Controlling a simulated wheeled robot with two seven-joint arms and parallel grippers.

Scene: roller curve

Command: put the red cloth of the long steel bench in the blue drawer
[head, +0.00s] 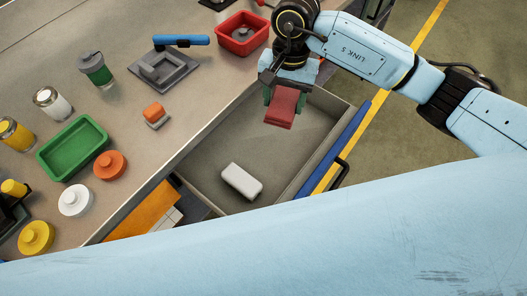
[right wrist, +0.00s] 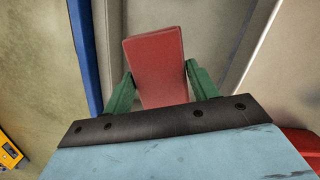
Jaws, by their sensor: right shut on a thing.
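The red cloth (head: 283,107), a folded block shape, is held by my right gripper (head: 284,100) over the open drawer (head: 284,192). The drawer has a grey inside and a blue front (head: 336,149). In the right wrist view the red cloth (right wrist: 155,66) sits between the green fingers of the right gripper (right wrist: 158,90), which are shut on it. The blue drawer front (right wrist: 84,55) runs along the left there. The cloth's height above the drawer floor is hard to tell. My left gripper is not in view.
A white block (head: 241,181) lies inside the drawer. The steel bench (head: 200,100) carries a red tray (head: 242,36), a green tray (head: 72,147), an orange-and-grey block (head: 155,114), jars and round lids. Another compartment with orange contents (head: 145,212) lies left of the drawer. Much of the drawer floor is clear.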

